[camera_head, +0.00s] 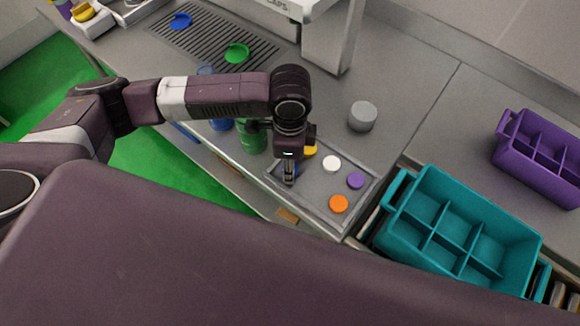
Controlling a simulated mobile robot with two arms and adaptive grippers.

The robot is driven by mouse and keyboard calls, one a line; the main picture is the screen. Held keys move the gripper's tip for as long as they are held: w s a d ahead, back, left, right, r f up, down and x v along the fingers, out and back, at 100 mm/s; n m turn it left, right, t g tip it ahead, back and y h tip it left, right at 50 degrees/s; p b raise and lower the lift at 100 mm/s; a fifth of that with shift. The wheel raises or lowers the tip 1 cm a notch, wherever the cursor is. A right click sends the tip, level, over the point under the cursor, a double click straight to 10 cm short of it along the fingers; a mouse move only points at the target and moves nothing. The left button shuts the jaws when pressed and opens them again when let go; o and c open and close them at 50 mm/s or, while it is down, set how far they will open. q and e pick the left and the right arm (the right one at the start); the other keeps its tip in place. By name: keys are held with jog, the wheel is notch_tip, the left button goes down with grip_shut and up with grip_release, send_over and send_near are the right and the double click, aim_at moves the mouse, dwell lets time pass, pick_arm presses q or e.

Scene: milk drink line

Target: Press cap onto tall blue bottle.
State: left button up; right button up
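My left arm reaches in from the left, and its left gripper (288,178) points down over the left part of a grey cap tray (318,205). A bit of blue shows by the fingers, perhaps a blue cap; the fingers hide most of it and I cannot tell whether they grip it. A blue bottle (220,125) stands left of the gripper, its middle hidden behind my arm. A green bottle (252,138) stands between it and the gripper. My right gripper is not in view.
White (331,163), purple (355,180), orange (338,204) and yellow (310,150) caps lie in the tray. A grey cylinder (362,116) stands behind it. Teal (465,225) and purple (540,160) divided crates are at right. A drain grate (215,35) holds blue and green pieces.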

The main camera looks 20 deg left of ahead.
pick_arm(q)
jog(key=shift+c, duration=0.4)
jog(key=c, duration=0.3)
notch_tip(320, 180, up, 20)
jog(key=shift+r+b, duration=0.1)
jog(key=shift+b, duration=0.4)
